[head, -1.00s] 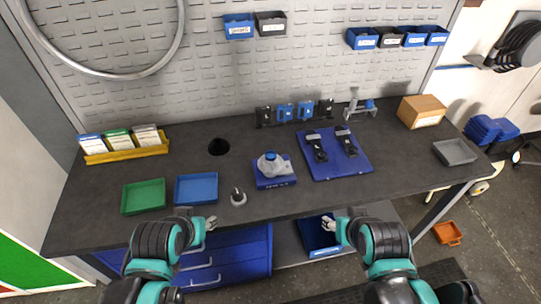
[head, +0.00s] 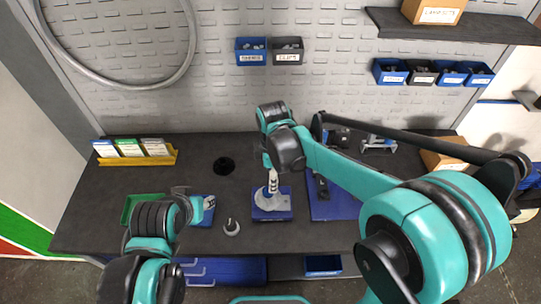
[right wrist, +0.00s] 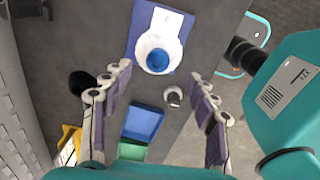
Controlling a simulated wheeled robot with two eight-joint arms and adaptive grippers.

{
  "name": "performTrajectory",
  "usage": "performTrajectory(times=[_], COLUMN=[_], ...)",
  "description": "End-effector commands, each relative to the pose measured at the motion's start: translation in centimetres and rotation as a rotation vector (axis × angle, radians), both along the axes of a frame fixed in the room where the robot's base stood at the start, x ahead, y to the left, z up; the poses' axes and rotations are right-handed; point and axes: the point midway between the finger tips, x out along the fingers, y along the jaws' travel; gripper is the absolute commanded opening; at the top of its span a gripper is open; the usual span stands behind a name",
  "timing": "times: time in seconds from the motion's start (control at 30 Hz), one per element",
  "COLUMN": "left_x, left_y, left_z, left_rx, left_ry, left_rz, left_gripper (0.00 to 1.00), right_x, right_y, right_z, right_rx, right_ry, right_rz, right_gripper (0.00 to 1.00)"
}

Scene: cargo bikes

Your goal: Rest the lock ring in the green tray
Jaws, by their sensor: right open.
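The blue tray (right wrist: 143,122) lies between the green tray and the ring. A round black item (head: 223,165) and a yellow box rack (head: 137,157) are farther back. A blue mat (head: 334,205) is right.

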Motion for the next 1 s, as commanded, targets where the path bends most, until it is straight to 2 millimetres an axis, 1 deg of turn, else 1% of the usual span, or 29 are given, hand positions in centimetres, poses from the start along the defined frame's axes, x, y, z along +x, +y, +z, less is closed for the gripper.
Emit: performTrajectory(times=[0.03,0.1,0.23,0.5,0.63,0.8,1.0], left_x=[0.0,0.0,0.0,0.0,0.0,0.0,0.0], left_y=[0.0,0.0,0.0,0.0,0.0,0.0,0.0], left_z=[0.3,0.4,0.0,-1.0,-1.2,-1.4,-1.3], left_rx=[0.000,0.000,0.000,0.000,0.000,0.000,0.000], left_ry=[0.000,0.000,0.000,0.000,0.000,0.000,0.000], left_rz=[0.000,0.000,0.000,0.000,0.000,0.000,0.000], left_gripper=[0.40,0.40,0.40,0.40,0.40,0.40,0.40], right_x=[0.1,0.2,0.3,0.2,0.2,0.2,0.2], right_y=[0.5,0.8,0.9,0.9,0.9,0.9,0.9], right_z=[-0.1,-0.4,-1.7,-5.9,-7.4,-8.3,-8.3], right_rx=[-0.005,-0.009,-0.011,-0.009,-0.009,-0.009,-0.009], right_ry=[0.012,0.022,0.026,0.025,0.024,0.024,0.024], right_rz=[0.034,0.065,0.078,0.075,0.074,0.073,0.073], right_gripper=[0.59,0.59,0.59,0.59,0.59,0.59,0.59])
